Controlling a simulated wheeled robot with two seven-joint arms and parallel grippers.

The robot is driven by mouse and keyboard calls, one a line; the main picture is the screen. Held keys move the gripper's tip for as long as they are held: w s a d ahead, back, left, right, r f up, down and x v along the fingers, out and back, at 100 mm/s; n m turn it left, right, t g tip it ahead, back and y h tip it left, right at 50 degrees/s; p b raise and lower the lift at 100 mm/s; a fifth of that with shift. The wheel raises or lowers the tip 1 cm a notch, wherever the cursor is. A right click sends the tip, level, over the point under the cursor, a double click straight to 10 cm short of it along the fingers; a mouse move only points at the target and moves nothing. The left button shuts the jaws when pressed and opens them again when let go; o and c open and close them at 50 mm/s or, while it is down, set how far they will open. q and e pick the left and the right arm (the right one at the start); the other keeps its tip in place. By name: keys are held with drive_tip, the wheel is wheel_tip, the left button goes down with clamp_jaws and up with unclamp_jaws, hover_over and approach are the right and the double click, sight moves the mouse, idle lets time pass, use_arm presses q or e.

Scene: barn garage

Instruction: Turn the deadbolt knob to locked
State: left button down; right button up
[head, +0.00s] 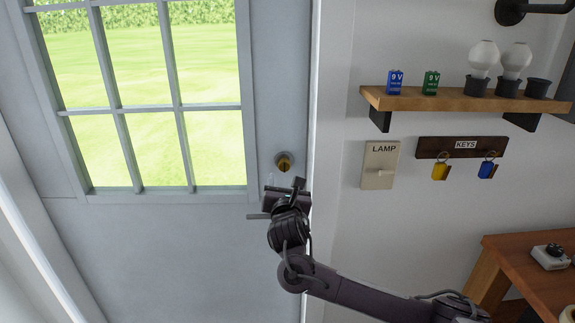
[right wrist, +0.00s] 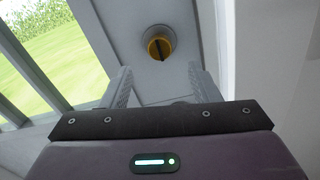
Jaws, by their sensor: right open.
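The deadbolt knob (head: 284,161) is a round brass knob on the right side of the grey door (head: 280,90), beside the window panes. My right gripper (head: 284,186) is just below the knob in the head view, open and apart from it. In the right wrist view the deadbolt knob (right wrist: 159,46) shows a dark upright bar on a yellow face within a grey ring. It lies beyond the two fingers of my right gripper (right wrist: 160,85), between their lines, with nothing held. My left gripper is in neither view.
A wooden shelf (head: 460,102) with two 9 V batteries and bulbs is on the wall at right. Below are a LAMP switch plate (head: 380,166) and a KEYS rack (head: 463,147) with two tags. A wooden table (head: 530,268) stands at lower right. The door frame edge is close right of the knob.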

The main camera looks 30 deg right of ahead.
sight(284, 168)
drive_tip(key=p+x, duration=0.1)
drive_tip(key=x, duration=0.5)
drive_tip(key=shift+w+d+p, duration=0.2)
drive_tip(key=shift+w+p, duration=0.1)
drive_tip(key=shift+w, duration=0.05)
drive_tip(key=shift+w+d, duration=0.1)
drive_tip(key=shift+w, duration=0.15)
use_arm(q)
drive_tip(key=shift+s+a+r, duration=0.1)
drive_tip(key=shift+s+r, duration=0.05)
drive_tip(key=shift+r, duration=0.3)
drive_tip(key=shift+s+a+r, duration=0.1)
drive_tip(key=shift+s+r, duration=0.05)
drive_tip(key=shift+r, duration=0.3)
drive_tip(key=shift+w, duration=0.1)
use_arm(e)
drive_tip(key=shift+c, duration=0.5)
drive_tip(key=c, duration=0.9)
